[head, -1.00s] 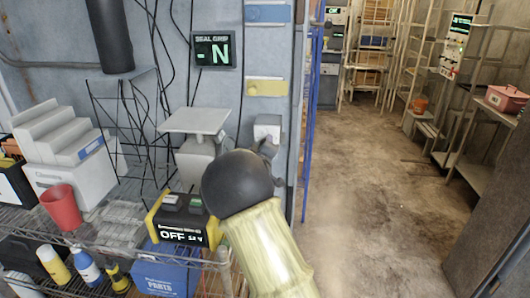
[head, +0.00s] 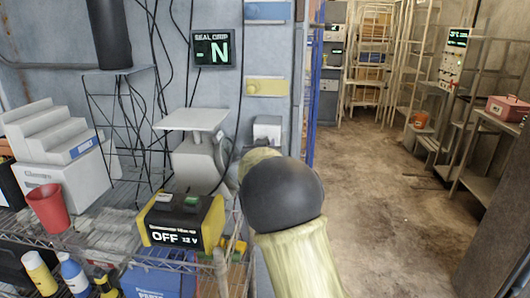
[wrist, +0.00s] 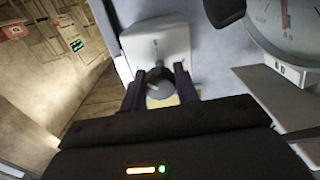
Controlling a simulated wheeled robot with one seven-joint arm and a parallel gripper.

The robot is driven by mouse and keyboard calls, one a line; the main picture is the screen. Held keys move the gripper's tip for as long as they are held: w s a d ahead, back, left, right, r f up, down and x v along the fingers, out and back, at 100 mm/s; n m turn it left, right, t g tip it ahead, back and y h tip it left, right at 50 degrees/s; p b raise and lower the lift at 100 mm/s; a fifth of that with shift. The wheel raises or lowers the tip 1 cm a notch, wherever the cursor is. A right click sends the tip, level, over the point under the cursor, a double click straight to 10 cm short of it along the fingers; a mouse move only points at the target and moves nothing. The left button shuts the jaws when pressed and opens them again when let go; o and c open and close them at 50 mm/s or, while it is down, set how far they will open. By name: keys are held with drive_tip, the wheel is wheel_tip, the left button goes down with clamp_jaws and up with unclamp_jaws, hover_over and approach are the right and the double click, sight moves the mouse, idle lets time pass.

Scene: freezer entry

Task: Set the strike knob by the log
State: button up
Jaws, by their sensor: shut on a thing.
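In the wrist view, my gripper (wrist: 160,78) has its two dark purple fingers closed on the sides of a round grey knob (wrist: 158,90). A pale pointer mark shows on the knob. The knob sits in front of a white housing (wrist: 155,40) on the wall. In the head view, a small pale box (head: 267,127) on the wall by the doorway edge looks like this housing. My arm hides the knob and my gripper there. I cannot make out a log in either view. A wall display (head: 213,49) reads "SEAL GRIP" and "- N".
A dial scale (wrist: 285,30) is close to the right of my gripper; its platform (head: 192,119) shows in the head view. A yellow and black box (head: 180,222) reading "OFF 12 V" stands on the wire shelf. The floor (head: 370,180) through the doorway is clear.

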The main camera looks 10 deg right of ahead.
drive_tip(key=m+b, duration=0.2)
drive_tip(key=m, duration=0.1)
drive_tip(key=f+m+b, duration=0.1)
drive_tip(key=m+b, duration=0.2)
drive_tip(key=m, duration=0.1)
drive_tip(key=m+b, duration=0.2)
drive_tip(key=m, duration=0.2)
drive_tip(key=shift+a, duration=0.1)
drive_tip(key=m+b, duration=0.3)
drive_tip(key=m, duration=0.1)
drive_tip(key=m+b, duration=0.4)
drive_tip(key=m, duration=0.2)
drive_tip(key=shift+r+m, duration=0.1)
drive_tip(key=shift+m, duration=0.3)
drive_tip(key=m+b, duration=0.2)
drive_tip(key=m, duration=0.2)
drive_tip(key=shift+r, duration=0.1)
drive_tip(key=shift+r+m+b, duration=0.15)
drive_tip(key=shift+m+b, duration=0.3)
drive_tip(key=shift+m, duration=0.35)
drive_tip(key=o, duration=1)
drive_tip(key=shift+c, duration=0.2)
drive_tip(key=shift+r, duration=0.15)
